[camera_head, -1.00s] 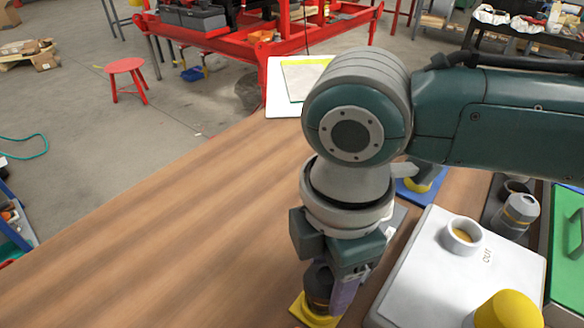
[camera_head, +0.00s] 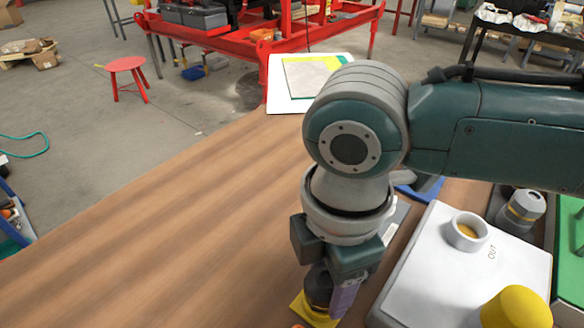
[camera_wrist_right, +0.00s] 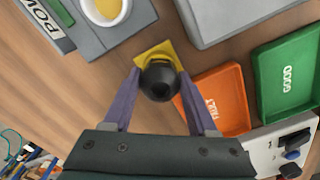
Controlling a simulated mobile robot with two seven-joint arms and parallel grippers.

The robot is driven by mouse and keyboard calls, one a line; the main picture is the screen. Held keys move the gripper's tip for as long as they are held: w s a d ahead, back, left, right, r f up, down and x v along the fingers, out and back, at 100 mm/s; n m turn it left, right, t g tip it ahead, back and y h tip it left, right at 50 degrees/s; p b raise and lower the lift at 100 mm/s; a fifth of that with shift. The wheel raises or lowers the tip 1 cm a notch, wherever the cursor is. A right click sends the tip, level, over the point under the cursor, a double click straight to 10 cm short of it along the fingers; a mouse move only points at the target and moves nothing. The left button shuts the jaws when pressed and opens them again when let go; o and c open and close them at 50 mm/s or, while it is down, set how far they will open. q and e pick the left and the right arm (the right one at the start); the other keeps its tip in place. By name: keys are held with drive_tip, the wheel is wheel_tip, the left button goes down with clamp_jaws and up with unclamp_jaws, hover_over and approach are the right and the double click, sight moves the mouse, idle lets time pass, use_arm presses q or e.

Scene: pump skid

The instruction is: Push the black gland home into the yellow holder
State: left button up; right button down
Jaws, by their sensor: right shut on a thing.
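My right gripper (camera_head: 335,292) points down near the front edge of the picture and is shut on the black gland (camera_head: 317,284). The gland is upright over the yellow holder (camera_head: 313,314), whose flat yellow base shows around it on the wooden table. In the right wrist view the black gland (camera_wrist_right: 160,84) is between the two purple fingers, and a yellow corner of the holder (camera_wrist_right: 155,51) shows behind it. The gland's lower end is hidden, so I cannot tell how deep it sits. My left gripper is not in view.
An orange FAULTY tray (camera_wrist_right: 217,95) and a green GOOD tray (camera_wrist_right: 290,75) lie beside the holder in the wrist view. A white box marked OUT (camera_head: 440,285) stands to the right, with a yellow dome (camera_head: 517,308). The table left of my arm is clear.

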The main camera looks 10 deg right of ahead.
drive_tip(key=shift+f, duration=0.15)
drive_tip(key=shift+c, duration=0.6)
unclamp_jaws()
wheel_tip(320, 180, up, 10)
drive_tip(key=shift+p, duration=1.15)
